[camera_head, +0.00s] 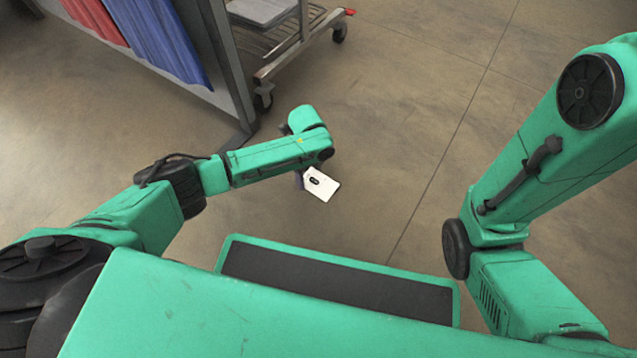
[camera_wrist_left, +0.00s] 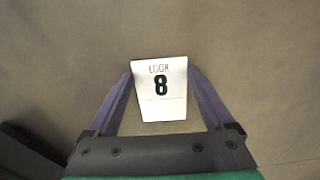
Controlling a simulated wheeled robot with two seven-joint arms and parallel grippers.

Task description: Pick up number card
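The number card (camera_head: 321,186) is a small white rectangle with a dark mark, at the end of my left arm in the head view. In the left wrist view the card (camera_wrist_left: 161,108) faces the camera and reads "LOOK" over a black "8". My left gripper (camera_wrist_left: 160,73) has its two purple fingers along the card's left and right edges, with almost no gap, and appears closed on it. In the head view the left gripper (camera_head: 300,180) is mostly hidden behind the arm and card. My right gripper is outside both views.
A wheeled metal rack (camera_head: 290,55) stands at the top middle. A grey partition (camera_head: 222,60) with red cloth (camera_head: 97,20) and blue cloth (camera_head: 160,42) is at the upper left. The concrete floor (camera_head: 410,130) is clear to the card's right.

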